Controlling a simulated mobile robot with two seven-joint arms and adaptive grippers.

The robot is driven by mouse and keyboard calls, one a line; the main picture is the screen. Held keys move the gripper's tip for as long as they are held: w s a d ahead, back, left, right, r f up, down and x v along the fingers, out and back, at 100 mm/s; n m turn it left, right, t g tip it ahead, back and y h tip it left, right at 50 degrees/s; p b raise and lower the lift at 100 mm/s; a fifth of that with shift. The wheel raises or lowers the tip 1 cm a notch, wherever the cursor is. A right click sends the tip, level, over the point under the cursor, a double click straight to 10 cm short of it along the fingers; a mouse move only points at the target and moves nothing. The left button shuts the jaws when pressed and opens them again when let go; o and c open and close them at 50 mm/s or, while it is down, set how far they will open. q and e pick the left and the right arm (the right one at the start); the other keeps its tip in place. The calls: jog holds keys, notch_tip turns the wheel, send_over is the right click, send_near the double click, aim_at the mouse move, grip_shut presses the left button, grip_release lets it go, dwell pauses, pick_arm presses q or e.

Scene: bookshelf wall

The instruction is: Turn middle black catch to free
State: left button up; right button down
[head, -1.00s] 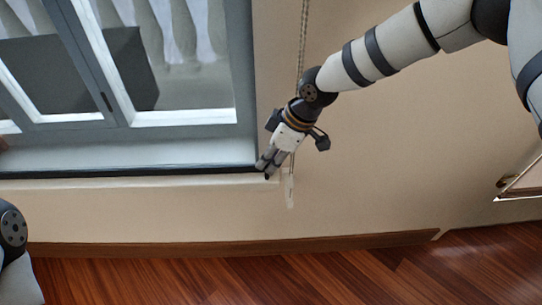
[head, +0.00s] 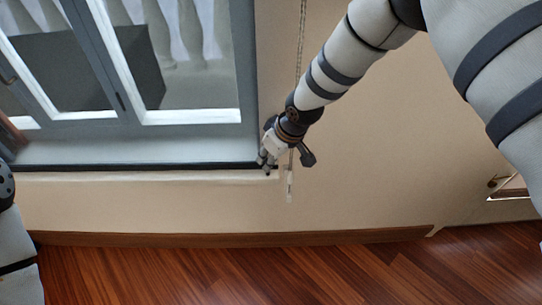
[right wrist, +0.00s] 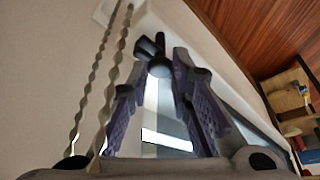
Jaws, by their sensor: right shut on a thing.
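The black catch (right wrist: 158,67) shows in the right wrist view as a dark round knob with short prongs, near the pale ledge. In the head view my right gripper (head: 266,164) is at the right end of the window sill, by the lower right corner of the window. There its fingers mostly hide the catch, and I cannot tell how far it is turned. My left gripper is out of view.
A grey-framed window (head: 246,75) stands above the pale sill (head: 140,178). A beaded cord (head: 301,45) hangs close to my right gripper and also shows in the right wrist view (right wrist: 88,85). The wooden floor (head: 230,270) below is clear.

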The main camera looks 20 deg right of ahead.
jog(key=shift+f, duration=0.1)
jog(key=c, duration=1.4)
grip_release()
jog(key=shift+c, duration=0.2)
jog(key=v, duration=1.2)
